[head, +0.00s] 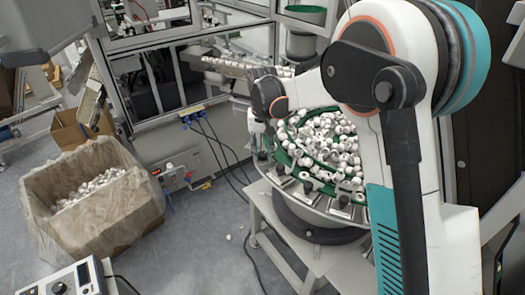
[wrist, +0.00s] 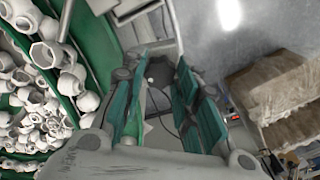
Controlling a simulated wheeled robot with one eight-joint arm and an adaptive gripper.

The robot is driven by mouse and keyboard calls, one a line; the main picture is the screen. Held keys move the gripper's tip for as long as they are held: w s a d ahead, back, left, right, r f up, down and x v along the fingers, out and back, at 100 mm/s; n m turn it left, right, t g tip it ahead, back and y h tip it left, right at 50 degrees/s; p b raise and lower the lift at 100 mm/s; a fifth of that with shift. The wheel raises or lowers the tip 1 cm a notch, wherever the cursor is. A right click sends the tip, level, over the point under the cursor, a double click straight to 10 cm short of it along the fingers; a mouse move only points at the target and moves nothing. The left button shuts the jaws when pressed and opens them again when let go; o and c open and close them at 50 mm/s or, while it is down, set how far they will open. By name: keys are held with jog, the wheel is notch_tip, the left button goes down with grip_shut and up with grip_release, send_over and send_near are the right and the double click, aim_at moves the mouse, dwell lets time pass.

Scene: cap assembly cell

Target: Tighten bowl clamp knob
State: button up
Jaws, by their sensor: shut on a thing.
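The feeder bowl (head: 297,182), green inside with a metal rim and clamps around its edge, is full of white caps (head: 325,140). It also fills the left of the wrist view (wrist: 88,35). My gripper (head: 262,157) points down at the bowl's left rim in the head view.
A lined cardboard box (head: 110,226) with white caps stands on the floor at left. The bowl sits on a white frame table (head: 285,250). A machine cabinet with cables (head: 205,150) stands behind. A control box (head: 75,283) is at the lower left. Floor between is mostly clear.

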aim_at(263, 153)
jog(key=shift+w+r, duration=0.1)
dwell(0.3)
jog(key=o, duration=1.1)
notch_tip(263, 153, up, 12)
jog(key=shift+f, duration=0.1)
